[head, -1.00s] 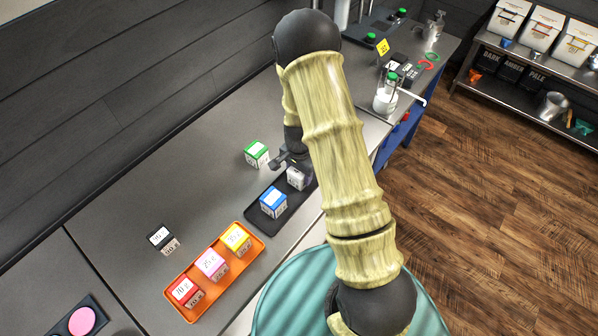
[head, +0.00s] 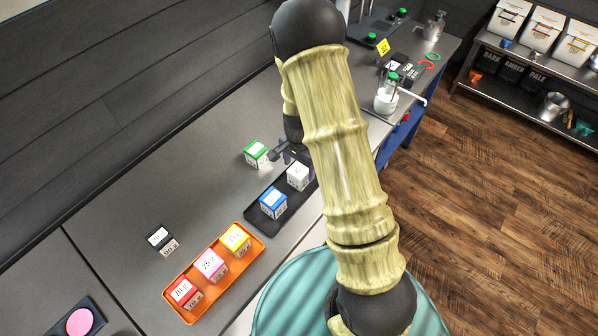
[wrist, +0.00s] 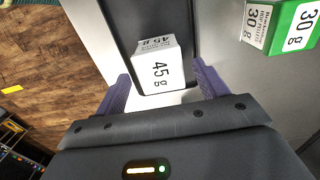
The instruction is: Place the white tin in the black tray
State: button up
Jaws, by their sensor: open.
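The white tin (head: 298,176), labelled 45 g in the wrist view (wrist: 158,68), stands upright in the black tray (head: 258,222), at the end away from the orange tray. A blue tin (head: 273,202) stands in the same tray beside it. The black tray also shows in the wrist view (wrist: 122,18). My gripper (head: 287,154) is just above the white tin. In the wrist view its two purple fingers are spread apart, one on each side of the tin, with gaps between. The far end of the tray is hidden by my arm in the head view.
A green tin (head: 257,153) stands on the counter close to my gripper. An orange tray (head: 210,284) holds red, pink and yellow tins. A black tin (head: 161,240) stands alone on the counter. The counter between the wall and trays is largely clear.

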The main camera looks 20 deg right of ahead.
aim_at(300, 171)
notch_tip(300, 171, up, 8)
jog(key=b, duration=0.1)
jog(key=shift+r, duration=0.1)
dwell(0.6)
jog(key=s+r+n+t, duration=0.1)
jog(key=s+r+n, duration=0.3)
jog(key=s, duration=0.3)
jog(key=s+r+n+t, duration=0.1)
jog(key=s+r+n, duration=0.4)
jog(key=s+n, duration=0.1)
jog(key=shift+s+r+n+t, duration=0.15)
jog(key=shift+s+n+t, duration=0.2)
jog(key=shift+s, duration=0.35)
